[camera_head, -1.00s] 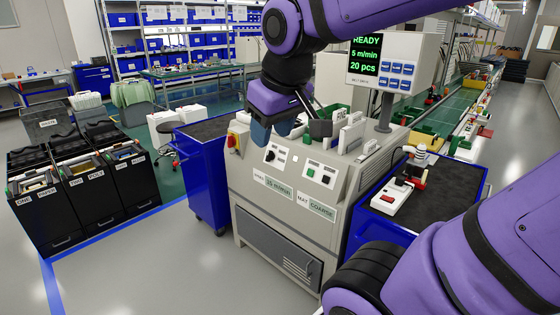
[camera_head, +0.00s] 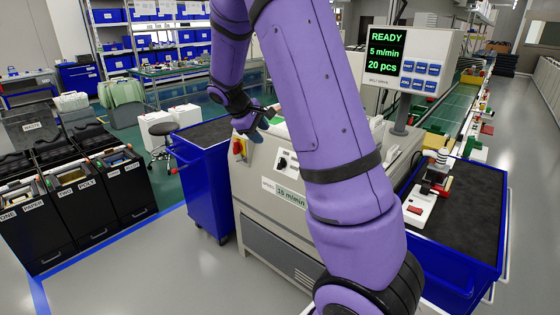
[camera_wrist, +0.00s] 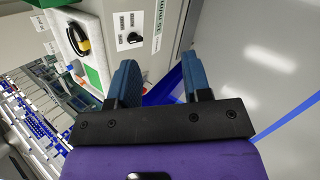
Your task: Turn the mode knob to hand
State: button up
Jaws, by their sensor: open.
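The black mode knob (camera_head: 282,163) sits on a white plate on the front of the beige machine (camera_head: 248,190). My arm hides the machine's right front panel.
A red and yellow switch (camera_head: 239,148) is on the machine's left corner. A screen (camera_head: 386,52) reading READY stands behind my arm. A blue cart (camera_head: 205,180) stands left and another blue cart (camera_head: 450,255) right. Black bins (camera_head: 80,195) are farther left; open floor lies in front.

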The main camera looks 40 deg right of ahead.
jog(key=w+d+f+n+g+h, duration=0.1)
jog(key=w+d+f+n+h, duration=0.2)
jog(key=w+d+f, duration=0.3)
jog(key=w+d+f+n+g+h, duration=0.1)
jog(key=w+d+f+n+h, duration=0.25)
jog(key=d+f, duration=0.4)
jog(key=n+t+h, duration=0.4)
jog(key=n+h, duration=0.1)
jog(key=n, duration=0.4)
send_near(280, 159)
jog(key=shift+m+t, duration=0.25)
jog(key=shift+t, duration=0.05)
jog(key=d, duration=1)
jog(key=shift+w+r, duration=0.1)
jog(key=shift+w, duration=0.2)
jog(key=c, duration=0.8)
